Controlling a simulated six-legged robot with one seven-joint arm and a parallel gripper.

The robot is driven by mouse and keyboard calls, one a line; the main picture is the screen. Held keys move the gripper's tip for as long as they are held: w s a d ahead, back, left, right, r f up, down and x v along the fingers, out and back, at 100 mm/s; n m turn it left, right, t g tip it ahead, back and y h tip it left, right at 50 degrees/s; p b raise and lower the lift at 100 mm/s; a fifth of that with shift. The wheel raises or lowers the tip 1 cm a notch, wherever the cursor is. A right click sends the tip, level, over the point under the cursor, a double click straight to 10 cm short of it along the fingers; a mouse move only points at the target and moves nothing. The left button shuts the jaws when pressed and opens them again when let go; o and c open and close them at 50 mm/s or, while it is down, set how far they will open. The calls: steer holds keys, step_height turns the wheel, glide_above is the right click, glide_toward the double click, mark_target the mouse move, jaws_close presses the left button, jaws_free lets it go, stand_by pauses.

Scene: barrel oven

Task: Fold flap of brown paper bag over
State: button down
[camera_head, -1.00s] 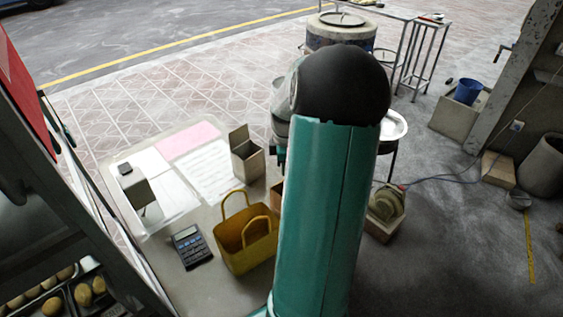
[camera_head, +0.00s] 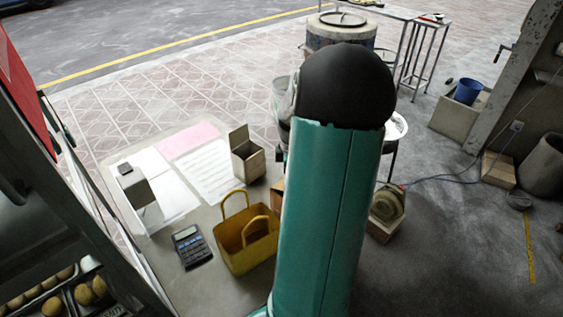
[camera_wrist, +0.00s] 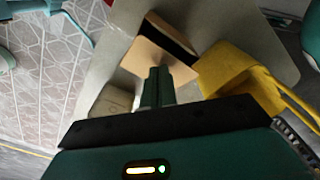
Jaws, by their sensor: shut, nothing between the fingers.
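The brown paper bag (camera_wrist: 148,57) is in the wrist view, just beyond my fingertips. Its tan flap shows beside a dark opening at the upper right. In the head view only a thin brown strip of the bag (camera_head: 277,195) shows, as my arm hides the rest. My gripper (camera_wrist: 157,72) is shut and empty, with its fingertips overlapping the bag's near side in the wrist view. I cannot tell whether they touch it. The head view hides my gripper behind my arm.
A yellow basket (camera_head: 245,248) stands beside the bag, and it is to the right in the wrist view (camera_wrist: 238,78). A grey-brown open box (camera_head: 247,163), a calculator (camera_head: 191,247) and papers (camera_head: 205,172) share the table (camera_head: 215,290). A metal barrel (camera_head: 340,32) stands behind.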

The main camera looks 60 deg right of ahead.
steer(key=shift+s+a+f, duration=0.1)
steer(key=shift+s+f, duration=0.1)
steer(key=shift+s, duration=0.25)
steer(key=shift+f, duration=0.2)
step_height(320, 180, up, 9)
stand_by(0.9)
stand_by(0.5)
